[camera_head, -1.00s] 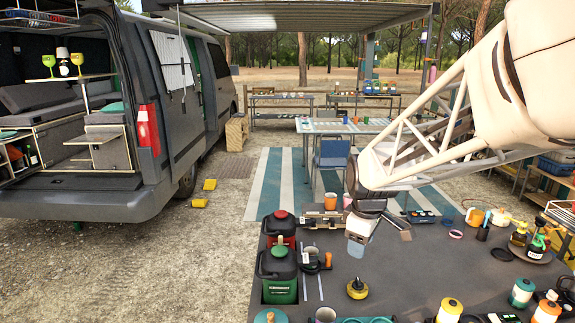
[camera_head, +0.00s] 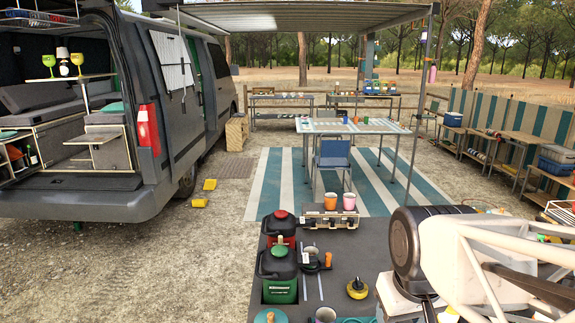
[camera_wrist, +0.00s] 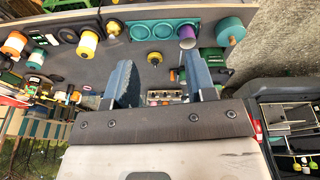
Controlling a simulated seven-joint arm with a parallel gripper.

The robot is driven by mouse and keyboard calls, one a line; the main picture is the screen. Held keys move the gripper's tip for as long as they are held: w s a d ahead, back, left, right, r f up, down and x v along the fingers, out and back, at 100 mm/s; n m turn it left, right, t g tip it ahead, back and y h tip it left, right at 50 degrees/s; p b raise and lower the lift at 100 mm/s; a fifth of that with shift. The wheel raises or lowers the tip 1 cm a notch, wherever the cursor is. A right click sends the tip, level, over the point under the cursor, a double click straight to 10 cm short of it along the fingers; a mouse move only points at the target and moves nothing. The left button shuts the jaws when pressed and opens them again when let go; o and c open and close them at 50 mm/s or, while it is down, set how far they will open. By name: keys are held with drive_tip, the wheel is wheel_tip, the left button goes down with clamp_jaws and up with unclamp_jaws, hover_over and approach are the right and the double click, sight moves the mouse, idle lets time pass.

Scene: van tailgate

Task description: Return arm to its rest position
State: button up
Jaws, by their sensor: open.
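My gripper (camera_wrist: 161,78) shows in the wrist view as two blue-grey fingers standing well apart, with nothing held between them. Beyond them is the dark tabletop (camera_wrist: 105,58). In the head view my arm is folded low at the right, over the right part of the same dark tabletop (camera_head: 338,272); the fingertips are not clearly seen there.
Red (camera_head: 279,227) and green (camera_head: 277,275) canisters stand at the table's left edge. Orange (camera_head: 330,201) and pink (camera_head: 349,201) cups stand at its far edge. The van (camera_head: 150,180) is at the left. A folding table (camera_head: 352,126) and chair (camera_head: 332,153) stand behind on the striped mat.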

drive_tip(key=shift+s+f+m, duration=0.25)
drive_tip(key=shift+s+m, duration=0.15)
drive_tip(key=shift+s, duration=0.55)
drive_tip(key=shift+s+f+m, duration=0.2)
drive_tip(key=shift+s+m, duration=0.2)
drive_tip(key=shift+s, duration=0.55)
